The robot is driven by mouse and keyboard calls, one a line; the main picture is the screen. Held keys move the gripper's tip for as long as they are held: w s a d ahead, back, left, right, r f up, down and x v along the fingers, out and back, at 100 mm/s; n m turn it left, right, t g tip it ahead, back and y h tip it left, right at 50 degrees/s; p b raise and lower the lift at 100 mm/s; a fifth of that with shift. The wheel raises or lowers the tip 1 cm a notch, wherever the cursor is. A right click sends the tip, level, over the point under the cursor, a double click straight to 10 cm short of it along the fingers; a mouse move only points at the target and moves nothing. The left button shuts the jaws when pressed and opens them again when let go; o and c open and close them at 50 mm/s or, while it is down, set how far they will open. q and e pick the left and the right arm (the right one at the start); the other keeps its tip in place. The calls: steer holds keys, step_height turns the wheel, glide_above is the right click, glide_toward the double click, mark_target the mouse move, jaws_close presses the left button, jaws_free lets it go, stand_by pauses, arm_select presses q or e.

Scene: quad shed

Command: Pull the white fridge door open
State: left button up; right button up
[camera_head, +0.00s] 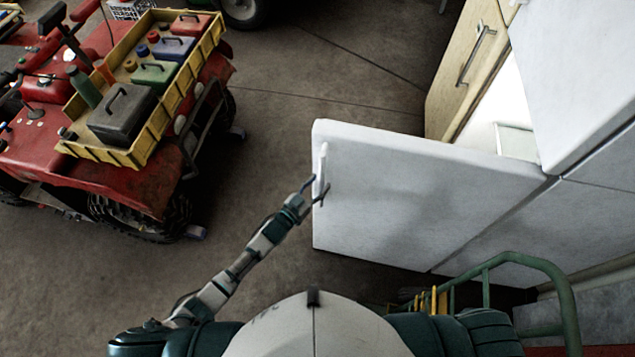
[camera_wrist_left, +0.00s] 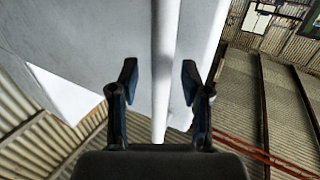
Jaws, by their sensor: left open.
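The white fridge door (camera_head: 420,190) stands swung wide open in the head view, with the lit white inside of the fridge (camera_head: 500,100) showing behind it. Its upright handle (camera_head: 322,170) is near the door's free left edge. My left gripper (camera_head: 314,191) is at the handle, its fingers on either side of it. In the left wrist view the open left gripper (camera_wrist_left: 160,85) has the white handle bar (camera_wrist_left: 165,60) between its two dark fingers, with gaps visible on both sides. My right gripper is not in view.
A red quad bike (camera_head: 130,185) with a yellow crate (camera_head: 205,55) of cans and cases stands at left. A wooden cabinet (camera_head: 462,65) is behind the door. A green tubular rail (camera_head: 530,262) is at lower right. Concrete floor between quad and door is clear.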

arm_select(q)
steer(key=v, duration=1)
steer(key=shift+s, duration=0.35)
steer(key=shift+r, duration=0.15)
steer(key=shift+a, duration=0.1)
steer(key=s+a+f+n+g+y+b, duration=0.15)
steer(key=a+f+y, duration=0.35)
steer(key=f, duration=0.9)
steer(key=s+a+f+n+g+y, duration=0.1)
steer(key=s+a+f+n+y, duration=0.15)
steer(key=a+f, duration=0.75)
steer(key=s+a+f+n+g+y+b, duration=0.1)
steer(key=s+f+g+y, duration=0.1)
steer(key=s+f, duration=0.6)
steer(key=s+a+f+g+y, duration=0.1)
steer(key=s+a+f+g, duration=0.15)
steer(key=s+f, duration=0.55)
steer(key=s+f+g, duration=0.2)
steer(key=s+f, duration=0.3)
steer(key=s, duration=0.4)
steer(key=s+f+n+g+y+b, duration=0.1)
steer(key=s+f+g, duration=0.2)
steer(key=s, duration=0.7)
step_height(320, 180, down, 2)
steer(key=shift+s+a+f, duration=0.2)
steer(key=shift+s+a, duration=0.1)
